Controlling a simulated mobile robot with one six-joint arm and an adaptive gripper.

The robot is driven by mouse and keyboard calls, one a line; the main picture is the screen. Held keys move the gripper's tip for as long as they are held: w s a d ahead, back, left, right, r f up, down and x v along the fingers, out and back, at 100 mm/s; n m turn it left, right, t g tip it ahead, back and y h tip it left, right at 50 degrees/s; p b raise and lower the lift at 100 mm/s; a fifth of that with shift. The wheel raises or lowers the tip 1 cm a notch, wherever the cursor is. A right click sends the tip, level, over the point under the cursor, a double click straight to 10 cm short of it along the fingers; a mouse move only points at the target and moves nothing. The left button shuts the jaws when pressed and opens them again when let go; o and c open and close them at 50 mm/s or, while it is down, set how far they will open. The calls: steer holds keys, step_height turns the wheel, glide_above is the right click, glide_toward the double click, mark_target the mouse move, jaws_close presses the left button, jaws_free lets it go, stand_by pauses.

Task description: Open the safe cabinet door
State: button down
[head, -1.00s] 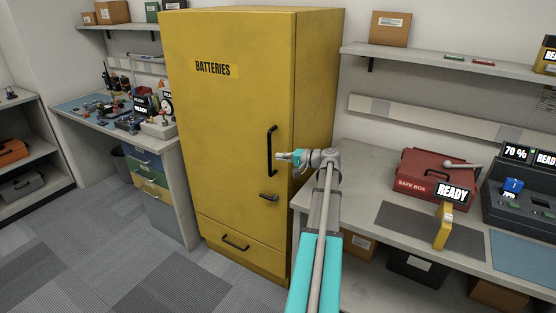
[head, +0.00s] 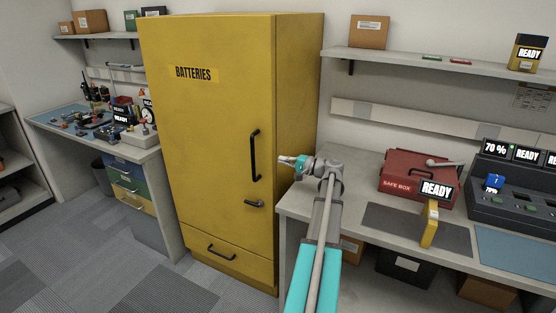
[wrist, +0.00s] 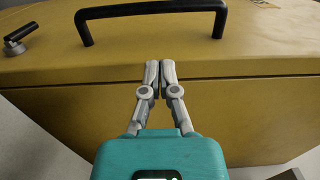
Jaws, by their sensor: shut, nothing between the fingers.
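The yellow safe cabinet (head: 200,130), labelled BATTERIES, stands with its door shut. Its door has a long black vertical bar handle (head: 255,155) and a small dark lever (head: 254,203) below it. In the wrist view, the bar handle (wrist: 150,12) crosses the top and the lever (wrist: 17,44) sits at the left. My gripper (head: 280,159) is just right of the bar handle in the head view, apart from it. In the wrist view, my gripper (wrist: 160,66) has its fingers together and empty, pointing at the seam along the door's edge.
A bench (head: 300,208) stands right of the cabinet, with a red safe box (head: 405,172) and a yellow device marked READY (head: 430,225). A shelf (head: 430,66) runs above it. Another bench (head: 60,135) is on the left. The floor in front is clear.

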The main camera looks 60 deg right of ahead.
mark_target(261, 155)
steer(key=shift+w+a, duration=0.25)
steer(key=shift+w, duration=1.25)
steer(key=shift+w+a, duration=0.2)
steer(key=shift+w, duration=1.35)
steer(key=shift+w+a, duration=0.25)
steer(key=shift+w, duration=1.25)
steer(key=shift+a, duration=0.1)
